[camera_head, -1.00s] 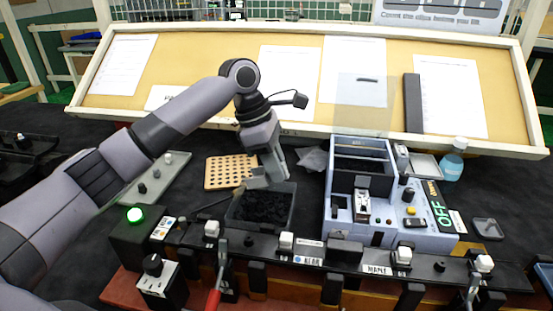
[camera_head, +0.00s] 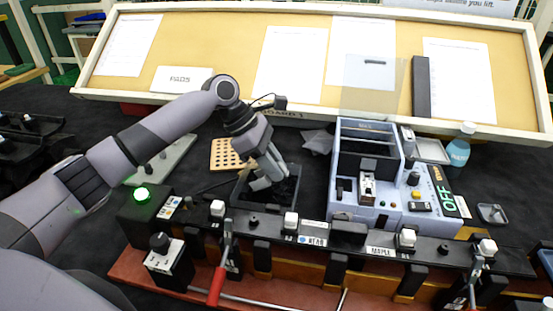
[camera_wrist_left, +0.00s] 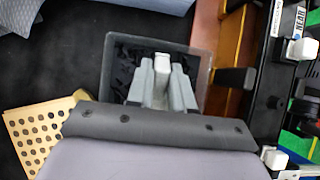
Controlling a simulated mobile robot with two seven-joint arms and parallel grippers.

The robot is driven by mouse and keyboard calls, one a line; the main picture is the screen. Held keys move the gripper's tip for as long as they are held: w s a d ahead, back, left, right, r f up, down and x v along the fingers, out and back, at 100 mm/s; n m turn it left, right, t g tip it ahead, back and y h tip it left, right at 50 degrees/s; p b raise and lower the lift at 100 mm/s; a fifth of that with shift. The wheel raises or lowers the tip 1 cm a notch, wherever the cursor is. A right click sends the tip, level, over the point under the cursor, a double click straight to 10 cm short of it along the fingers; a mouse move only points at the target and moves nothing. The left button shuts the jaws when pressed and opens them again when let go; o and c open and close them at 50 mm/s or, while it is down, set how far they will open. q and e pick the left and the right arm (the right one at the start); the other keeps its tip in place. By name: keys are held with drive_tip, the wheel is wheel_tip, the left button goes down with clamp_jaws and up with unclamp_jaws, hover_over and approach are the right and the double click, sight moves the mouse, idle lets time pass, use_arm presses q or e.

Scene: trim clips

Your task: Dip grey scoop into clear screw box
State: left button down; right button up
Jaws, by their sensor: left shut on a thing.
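The clear screw box (camera_head: 240,190) is a see-through, dark-looking open box filled with black pieces, behind the black rail. It also shows in the left wrist view (camera_wrist_left: 198,62). My left gripper (camera_head: 270,183) reaches down into the box's opening. In the left wrist view my left gripper (camera_wrist_left: 160,98) is shut on the grey scoop (camera_wrist_left: 162,66), whose pale grey handle end shows between the fingers. The scoop's lower part is hidden by the fingers and the box. My right gripper is in neither view.
A perforated tan board (camera_head: 224,152) lies behind the box. A blue-grey machine (camera_head: 369,190) with an OFF display stands to its right. The black rail (camera_head: 330,237) with white-topped clamps runs along the front. A red-handled lever (camera_head: 217,285) rises in front.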

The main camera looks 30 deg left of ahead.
use_arm(q)
drive_tip(key=shift+s+a+f, duration=0.1)
drive_tip(key=shift+a+f, duration=0.2)
drive_tip(key=shift+f, duration=0.45)
drive_tip(key=shift+s+a+f, duration=0.1)
drive_tip(key=shift+a+f, duration=0.2)
drive_tip(key=shift+f, duration=0.4)
idle(1.2)
drive_tip(key=shift+r, duration=4)
